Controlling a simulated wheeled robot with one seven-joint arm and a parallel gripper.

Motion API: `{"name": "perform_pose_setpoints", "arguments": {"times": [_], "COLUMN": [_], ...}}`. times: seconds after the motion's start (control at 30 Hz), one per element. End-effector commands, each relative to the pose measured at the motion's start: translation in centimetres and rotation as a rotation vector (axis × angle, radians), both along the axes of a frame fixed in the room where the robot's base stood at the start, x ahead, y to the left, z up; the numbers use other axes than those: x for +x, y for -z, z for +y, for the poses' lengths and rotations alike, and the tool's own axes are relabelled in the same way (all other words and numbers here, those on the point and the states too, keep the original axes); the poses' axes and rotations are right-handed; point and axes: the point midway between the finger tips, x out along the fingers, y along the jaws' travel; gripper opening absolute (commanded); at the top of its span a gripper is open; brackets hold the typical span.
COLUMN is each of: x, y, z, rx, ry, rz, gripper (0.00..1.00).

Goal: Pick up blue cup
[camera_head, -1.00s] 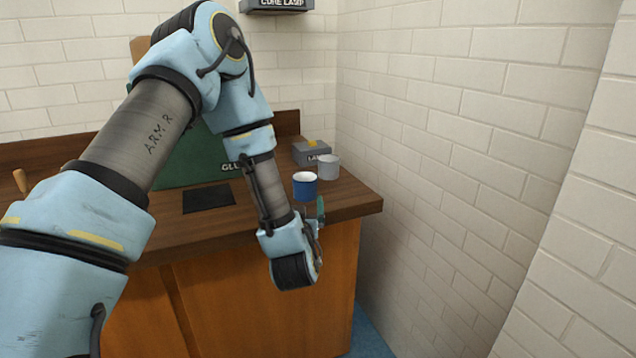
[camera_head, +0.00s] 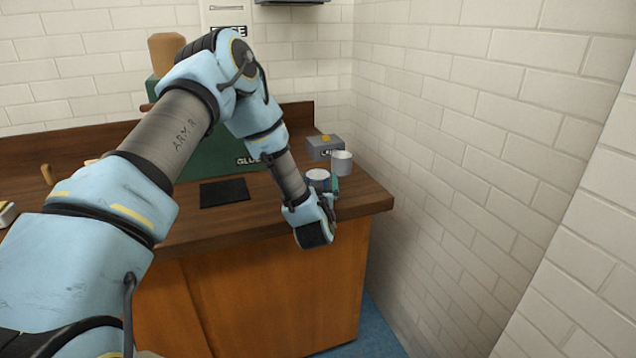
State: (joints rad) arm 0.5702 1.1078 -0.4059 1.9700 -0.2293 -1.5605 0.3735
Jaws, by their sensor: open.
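The blue cup (camera_head: 318,177) stands upright near the right end of the wooden counter (camera_head: 352,205). Its pale inside and upper rim show; its lower part is hidden behind my gripper. My gripper (camera_head: 332,187) is at the front of the cup, over the counter's front edge, with its fingers pointing away from me toward the cup. A teal finger shows just right of the cup. The gripper is open. I cannot tell whether the cup is between the fingers or whether they touch it.
A light grey cup (camera_head: 342,164) stands just behind and right of the blue cup. A grey box (camera_head: 322,147) is behind it. A dark mat (camera_head: 225,193) lies to the left, before a green case (camera_head: 210,150). A brick wall (camera_head: 450,150) closes off the right side.

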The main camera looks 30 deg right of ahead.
Motion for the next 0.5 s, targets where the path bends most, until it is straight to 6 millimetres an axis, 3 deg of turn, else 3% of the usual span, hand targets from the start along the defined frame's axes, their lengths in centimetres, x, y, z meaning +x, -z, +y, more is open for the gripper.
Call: {"name": "perform_pose_setpoints", "arguments": {"times": [0.23,0.5], "x": [0.22,0.20], "y": [0.04,0.03], "z": [-0.10,-0.10], "rx": [0.000,0.000], "ry": [0.000,0.000], "rz": [0.000,0.000], "gripper": [1.00,0.71]}}
